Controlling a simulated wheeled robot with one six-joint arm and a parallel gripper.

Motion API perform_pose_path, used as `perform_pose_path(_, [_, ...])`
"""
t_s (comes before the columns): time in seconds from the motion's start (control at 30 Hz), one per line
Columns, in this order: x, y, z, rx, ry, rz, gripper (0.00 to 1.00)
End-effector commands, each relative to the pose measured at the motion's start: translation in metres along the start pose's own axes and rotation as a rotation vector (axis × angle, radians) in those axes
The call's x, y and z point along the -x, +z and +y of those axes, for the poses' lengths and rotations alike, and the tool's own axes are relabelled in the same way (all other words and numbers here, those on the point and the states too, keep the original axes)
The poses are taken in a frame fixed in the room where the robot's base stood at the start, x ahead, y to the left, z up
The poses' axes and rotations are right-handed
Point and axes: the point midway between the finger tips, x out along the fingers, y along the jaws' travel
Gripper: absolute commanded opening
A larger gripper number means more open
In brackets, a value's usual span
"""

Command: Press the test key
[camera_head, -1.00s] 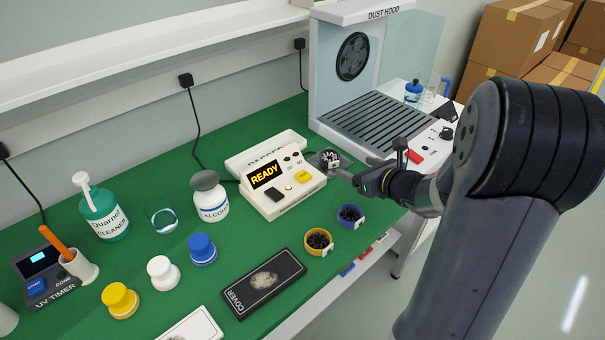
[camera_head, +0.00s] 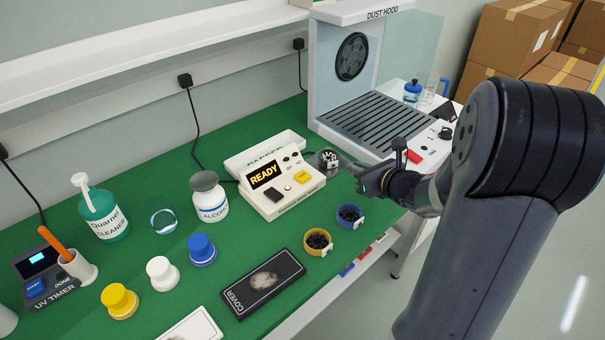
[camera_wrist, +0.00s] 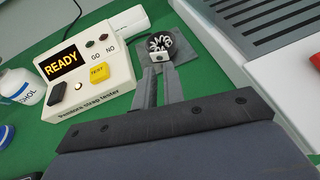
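The white tester (camera_head: 283,196) stands on the green bench and also shows in the wrist view (camera_wrist: 88,100). Its display reads READY. The yellow TEST key (camera_wrist: 97,73) sits on its front panel, near the black button; it also shows in the head view (camera_head: 303,177). My gripper (camera_wrist: 159,68) is to the right of the key, off the tester. Contact with the tab is unclear.
A yellow ring part (camera_head: 318,241) and a blue one (camera_head: 350,215) stand near the bench's front edge. The alcohol bottle (camera_head: 209,198) is left of the tester. The dust hood (camera_head: 329,80) stands behind right. A black COVER plate (camera_head: 262,282) lies in front.

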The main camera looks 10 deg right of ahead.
Motion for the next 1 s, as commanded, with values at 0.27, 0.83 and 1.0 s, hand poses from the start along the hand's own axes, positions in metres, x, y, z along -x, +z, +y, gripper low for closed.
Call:
perform_pose_path(0.27, [0.0, 0.0, 0.0, 0.0, 0.0, 0.0, 0.0])
perform_pose_path(0.83, [0.0, 0.0, 0.0, 0.0, 0.0, 0.0, 0.0])
perform_pose_path(1.0, [0.0, 0.0, 0.0, 0.0, 0.0, 0.0, 0.0])
